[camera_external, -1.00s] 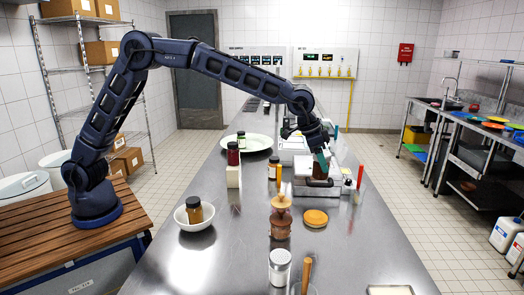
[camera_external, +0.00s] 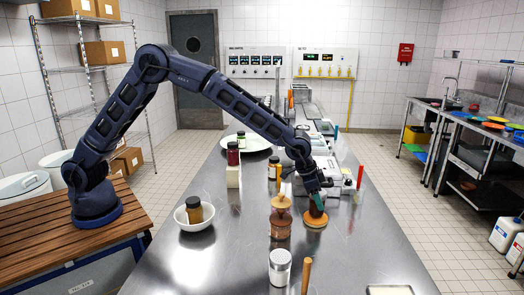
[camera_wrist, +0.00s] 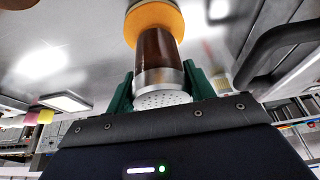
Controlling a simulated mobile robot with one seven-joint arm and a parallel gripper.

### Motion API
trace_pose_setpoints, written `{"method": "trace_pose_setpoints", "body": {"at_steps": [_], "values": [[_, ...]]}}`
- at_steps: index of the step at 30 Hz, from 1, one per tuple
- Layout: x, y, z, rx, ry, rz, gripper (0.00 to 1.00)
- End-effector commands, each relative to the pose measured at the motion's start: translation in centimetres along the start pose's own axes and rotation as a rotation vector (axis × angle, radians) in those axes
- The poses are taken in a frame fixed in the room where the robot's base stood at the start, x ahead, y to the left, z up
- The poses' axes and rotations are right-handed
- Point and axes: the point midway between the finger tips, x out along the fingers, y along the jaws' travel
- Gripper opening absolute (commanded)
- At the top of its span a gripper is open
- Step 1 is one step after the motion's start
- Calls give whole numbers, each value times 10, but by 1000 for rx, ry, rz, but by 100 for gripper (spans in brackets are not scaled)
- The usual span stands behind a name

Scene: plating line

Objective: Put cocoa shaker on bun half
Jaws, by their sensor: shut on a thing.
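The cocoa shaker (camera_external: 316,211) is a brown cylinder with a perforated metal cap. My gripper (camera_external: 319,197) is shut on it, and in the wrist view the green fingers stand on both sides of its cap (camera_wrist: 163,98). The bun half (camera_external: 315,222) is a round orange disc on the steel counter. The shaker stands roughly upright over the bun half, its base meeting the disc in the picture. In the wrist view the bun half (camera_wrist: 152,20) shows at the shaker's far end. I cannot tell whether the base bears fully on it.
A brown jar with a wooden top (camera_external: 281,226) stands close left of the bun half. A white bowl (camera_external: 183,219) holding a jar is at left.

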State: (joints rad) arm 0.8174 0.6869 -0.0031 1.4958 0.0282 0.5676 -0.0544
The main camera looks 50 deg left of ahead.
Motion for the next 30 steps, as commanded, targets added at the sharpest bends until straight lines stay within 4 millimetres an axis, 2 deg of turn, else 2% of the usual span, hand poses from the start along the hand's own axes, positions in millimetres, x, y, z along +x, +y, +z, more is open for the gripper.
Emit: {"method": "trace_pose_setpoints", "body": {"at_steps": [12,13,16,26,30], "values": [[7,0,2,0,1,0,26],[7,0,3,0,1,0,55],[7,0,2,0,1,0,75],[5,0,2,0,2,0,75],[-8,0,1,0,3,0,75]]}}
